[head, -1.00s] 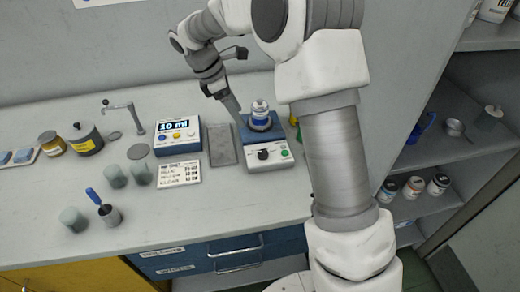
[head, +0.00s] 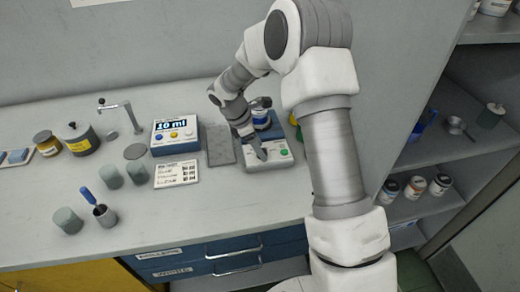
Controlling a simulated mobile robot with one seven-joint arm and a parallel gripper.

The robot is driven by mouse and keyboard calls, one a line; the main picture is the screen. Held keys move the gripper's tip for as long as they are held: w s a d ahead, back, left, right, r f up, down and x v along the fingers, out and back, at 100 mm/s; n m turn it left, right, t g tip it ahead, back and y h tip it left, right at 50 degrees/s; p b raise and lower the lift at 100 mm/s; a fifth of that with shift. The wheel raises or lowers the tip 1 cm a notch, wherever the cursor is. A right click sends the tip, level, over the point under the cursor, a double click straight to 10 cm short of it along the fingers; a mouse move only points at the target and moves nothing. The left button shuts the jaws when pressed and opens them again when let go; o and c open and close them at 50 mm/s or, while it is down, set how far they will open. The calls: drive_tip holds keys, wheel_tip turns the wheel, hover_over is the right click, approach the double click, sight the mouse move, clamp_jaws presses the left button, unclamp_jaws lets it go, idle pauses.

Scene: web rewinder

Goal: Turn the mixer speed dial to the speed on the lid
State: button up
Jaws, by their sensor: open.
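The mixer (head: 280,162) stands on the bench, a blue unit with a white front panel and a green button (head: 284,151). A small jar (head: 261,104) sits on top of it, partly covered by my arm. The dark speed dial is hidden behind my gripper. My gripper (head: 262,156) is over the front panel, at the dial's place, pointing down. Its jaws are open; whether they touch the dial cannot be told. Any writing on the lid is too small to read.
A dispenser (head: 175,138) reading "10 ml" stands left of the mixer, with a grey slab (head: 220,145) between them. A white printed card (head: 176,174) lies in front. Grey cups (head: 111,176) and a small pot with a blue-handled tool (head: 105,214) are further left. Shelves are at right.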

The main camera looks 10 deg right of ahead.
drive_tip(key=shift+d+f, duration=0.15)
drive_tip(key=shift+f, duration=0.2)
clamp_jaws()
idle(0.4)
drive_tip(key=m+g+p, duration=0.1)
drive_tip(key=m, duration=0.3)
drive_tip(key=shift+w+r+m+g+p, duration=0.1)
drive_tip(key=shift+w+m+g+p, duration=0.05)
drive_tip(key=shift+m+g+p, duration=0.2)
drive_tip(key=shift+d+m+g+y+p, duration=0.1)
drive_tip(key=shift+m+g+y+p, duration=0.5)
drive_tip(key=shift+m, duration=1.35)
drive_tip(key=shift+w, duration=0.1)
